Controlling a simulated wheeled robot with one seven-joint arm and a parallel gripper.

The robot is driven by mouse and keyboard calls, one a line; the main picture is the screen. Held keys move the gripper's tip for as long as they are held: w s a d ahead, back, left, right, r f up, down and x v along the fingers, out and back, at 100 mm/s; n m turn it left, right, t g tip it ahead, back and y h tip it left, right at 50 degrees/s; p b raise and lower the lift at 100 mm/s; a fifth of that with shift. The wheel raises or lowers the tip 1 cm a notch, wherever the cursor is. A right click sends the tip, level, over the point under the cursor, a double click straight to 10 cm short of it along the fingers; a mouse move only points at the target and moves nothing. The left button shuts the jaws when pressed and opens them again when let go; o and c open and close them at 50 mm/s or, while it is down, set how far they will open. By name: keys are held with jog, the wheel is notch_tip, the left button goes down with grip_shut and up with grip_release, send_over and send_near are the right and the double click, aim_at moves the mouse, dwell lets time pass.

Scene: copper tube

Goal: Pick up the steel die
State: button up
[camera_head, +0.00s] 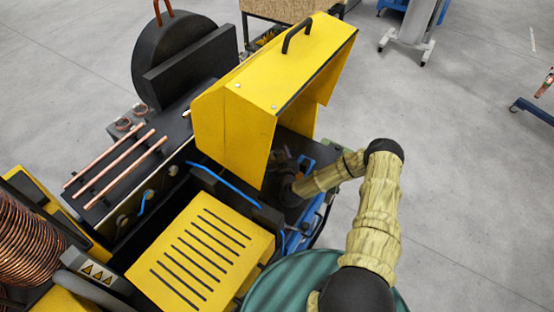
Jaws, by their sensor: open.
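My arm, in a tan padded sleeve, reaches left from the lower right. My dark gripper (284,186) is open at the right side of the machine, just under the edge of the yellow hood (262,82). Its fingers are small, dark and partly hidden by the hood. I cannot make out the steel die; it may be hidden by the hood or the gripper. A blue fixture (304,166) lies close to the right of the gripper, and I cannot tell whether they touch.
Copper tubes (118,165) lie on a dark bench at left, near a copper coil (30,240). A slotted yellow cover (203,252) and a green drum (290,285) are at the front. Open grey floor (460,180) lies to the right.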

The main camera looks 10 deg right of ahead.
aim_at(277, 151)
grip_shut()
jog(key=shift+r, duration=0.15)
jog(key=shift+w, duration=0.1)
jog(key=shift+r, duration=0.45)
jog(key=shift+r+b, duration=1.75)
jog(key=shift+r, duration=2.8)
